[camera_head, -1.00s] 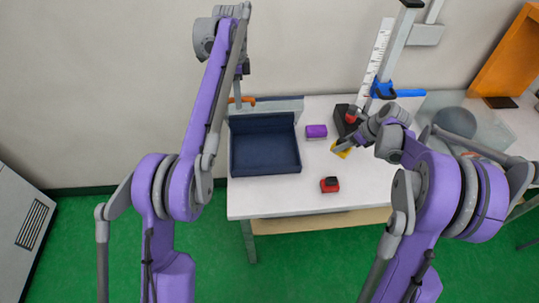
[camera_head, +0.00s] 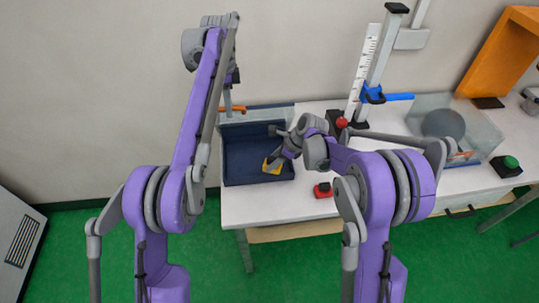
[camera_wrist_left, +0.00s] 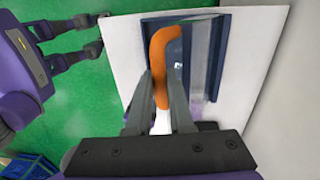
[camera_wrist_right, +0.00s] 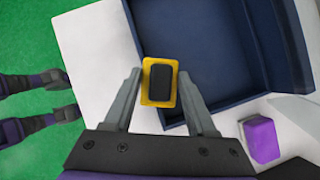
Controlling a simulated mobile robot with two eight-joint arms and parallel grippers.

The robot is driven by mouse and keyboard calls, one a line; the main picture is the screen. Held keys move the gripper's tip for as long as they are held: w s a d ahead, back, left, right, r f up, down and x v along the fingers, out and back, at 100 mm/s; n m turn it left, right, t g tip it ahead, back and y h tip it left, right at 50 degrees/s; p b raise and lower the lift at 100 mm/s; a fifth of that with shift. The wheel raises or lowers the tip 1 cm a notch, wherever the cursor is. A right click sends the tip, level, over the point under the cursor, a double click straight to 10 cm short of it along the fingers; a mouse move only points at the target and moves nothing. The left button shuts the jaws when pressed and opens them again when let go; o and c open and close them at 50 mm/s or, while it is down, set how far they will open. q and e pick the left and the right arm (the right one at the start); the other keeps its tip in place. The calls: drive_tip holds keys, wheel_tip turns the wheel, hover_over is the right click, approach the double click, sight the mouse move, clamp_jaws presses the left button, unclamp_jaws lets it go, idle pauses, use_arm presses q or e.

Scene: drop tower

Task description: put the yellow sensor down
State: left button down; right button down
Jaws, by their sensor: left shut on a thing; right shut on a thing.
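The yellow sensor (camera_head: 272,166) with a dark face is held in my right gripper (camera_head: 276,158), over the front right part of the dark blue tray (camera_head: 236,182). The right wrist view shows the sensor (camera_wrist_right: 145,92) between both fingers, overlapping the tray's edge in the picture. I cannot tell whether it touches the tray. My left gripper (camera_head: 230,100) is shut on an orange handle (camera_wrist_left: 158,50) at the back of the tray, in the left wrist view. The handle also shows in the head view (camera_head: 238,108).
A purple block (camera_wrist_right: 262,140) lies beside the tray. The tower with its ruler (camera_head: 362,65), a clear bin with a grey ball (camera_head: 443,124) and a green button (camera_head: 510,162) stand farther right.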

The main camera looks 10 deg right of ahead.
drive_tip(key=w, duration=0.1)
drive_tip(key=w+f, duration=0.2)
drive_tip(key=shift+w, duration=0.35)
drive_tip(key=shift+w+f, duration=0.7)
drive_tip(key=shift+w, duration=0.3)
drive_tip(key=shift+w+f, duration=0.25)
drive_tip(key=shift+f, duration=0.05)
drive_tip(key=shift+f, duration=0.6)
drive_tip(key=shift+c, duration=1)
unclamp_jaws()
